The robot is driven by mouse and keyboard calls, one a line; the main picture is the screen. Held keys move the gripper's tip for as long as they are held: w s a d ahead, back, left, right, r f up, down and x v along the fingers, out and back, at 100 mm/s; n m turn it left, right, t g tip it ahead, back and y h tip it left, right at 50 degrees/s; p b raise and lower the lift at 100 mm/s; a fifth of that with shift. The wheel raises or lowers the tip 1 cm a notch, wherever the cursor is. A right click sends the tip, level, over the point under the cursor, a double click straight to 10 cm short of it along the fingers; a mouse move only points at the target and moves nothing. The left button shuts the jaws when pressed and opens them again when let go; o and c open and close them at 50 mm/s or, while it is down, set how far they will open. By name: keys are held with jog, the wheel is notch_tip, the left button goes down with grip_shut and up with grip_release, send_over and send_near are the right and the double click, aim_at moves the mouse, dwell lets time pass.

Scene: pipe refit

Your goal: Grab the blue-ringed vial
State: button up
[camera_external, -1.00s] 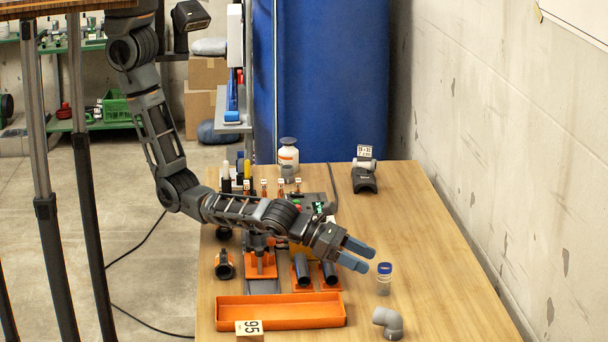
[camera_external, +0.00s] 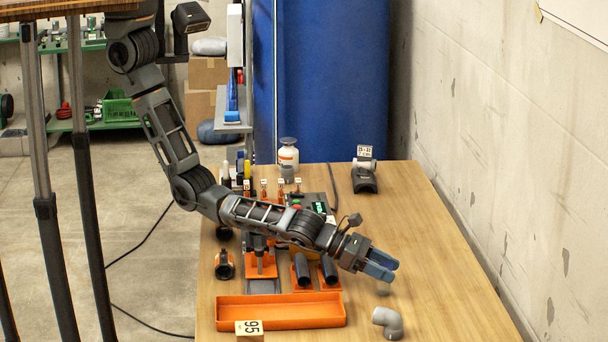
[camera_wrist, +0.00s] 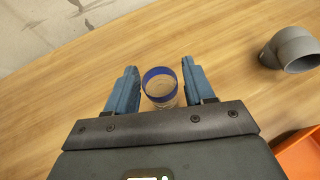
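The vial (camera_wrist: 160,90) has a blue ring at its top and stands on the table between my two blue fingers in the wrist view. In the external view my fingers hide most of it, and only a small part (camera_external: 383,292) shows below them. My gripper (camera_external: 388,267) is low over the table's right part. It is open in the wrist view (camera_wrist: 160,88), with a small gap between each finger and the vial.
A grey pipe elbow (camera_external: 388,322) lies close by, nearer the camera; it also shows in the wrist view (camera_wrist: 290,50). An orange tray (camera_external: 280,312) is to the left. Black pipes in orange holders (camera_external: 315,272) stand behind the tray. The table's right side is clear.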

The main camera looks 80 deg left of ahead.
jog(key=c, duration=0.8)
